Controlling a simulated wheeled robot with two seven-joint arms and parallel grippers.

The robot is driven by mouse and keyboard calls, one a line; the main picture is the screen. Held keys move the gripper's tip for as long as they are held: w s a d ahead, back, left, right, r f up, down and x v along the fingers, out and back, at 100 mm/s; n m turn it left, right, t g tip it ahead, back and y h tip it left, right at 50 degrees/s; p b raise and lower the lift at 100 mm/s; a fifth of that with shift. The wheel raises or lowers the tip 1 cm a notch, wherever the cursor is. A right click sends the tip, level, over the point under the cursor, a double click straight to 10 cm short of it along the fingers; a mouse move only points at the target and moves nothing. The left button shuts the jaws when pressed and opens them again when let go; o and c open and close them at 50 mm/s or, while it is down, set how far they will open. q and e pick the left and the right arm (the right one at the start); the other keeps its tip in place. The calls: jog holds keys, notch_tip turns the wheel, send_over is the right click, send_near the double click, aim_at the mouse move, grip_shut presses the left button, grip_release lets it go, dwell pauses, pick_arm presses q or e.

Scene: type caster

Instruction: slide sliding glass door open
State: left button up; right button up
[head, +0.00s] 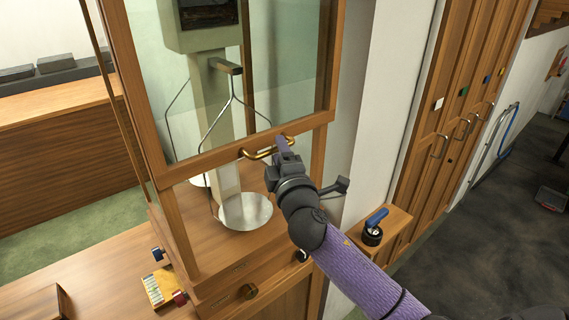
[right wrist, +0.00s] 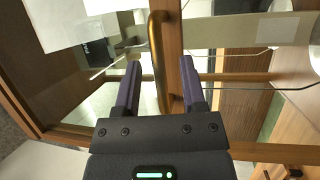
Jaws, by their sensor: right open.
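The sliding glass door (head: 225,146) is a wood-framed pane on the front of a wooden case. Its bottom rail stands above the case floor, leaving a gap below it. A curved brass handle (head: 258,154) is fixed to that rail. My right gripper (head: 281,145) is at the handle's right end. In the right wrist view the brass handle (right wrist: 156,50) lies between the two purple fingers of my open right gripper (right wrist: 160,68). I cannot tell whether a finger touches it. My left gripper is not in view.
Inside the case a balance with a hanging pan (head: 246,212) shows behind and below the door. A small shelf with a blue-handled item (head: 375,220) juts out right of the case. A box of coloured pieces (head: 160,287) lies at lower left. Wooden cupboards (head: 455,100) stand at right.

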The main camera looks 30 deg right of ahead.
jog(key=b+v, duration=0.1)
jog(key=v, duration=0.7)
jog(key=shift+s, duration=0.1)
notch_tip(320, 180, down, 26)
jog(key=m+g+y+b, duration=0.2)
jog(key=g+b, duration=0.3)
jog(key=b, duration=0.2)
jog(key=s+a+f+m+g+y+b, duration=0.1)
jog(key=s+f+m+g+b, duration=0.3)
jog(key=f, duration=0.8)
jog(key=s+a+f+n+g+y+b, duration=0.15)
jog(key=s+f, duration=0.45)
jog(key=f, duration=0.6)
jog(key=s+a+f+m+g+b, duration=0.2)
jog(key=s+f+m+g+b, duration=0.1)
jog(key=s+f, duration=0.7)
jog(key=s+a+f+m+g+y+b, duration=0.1)
jog(key=s+a+f+m+g+b, duration=0.2)
jog(key=s+f, duration=0.7)
jog(key=s+g+b, duration=0.1)
jog(key=s+g, duration=0.1)
jog(key=s, duration=0.3)
jog(key=shift+s+a+b, duration=0.25)
jog(key=shift+a+b, duration=0.05)
jog(key=shift+b, duration=0.05)
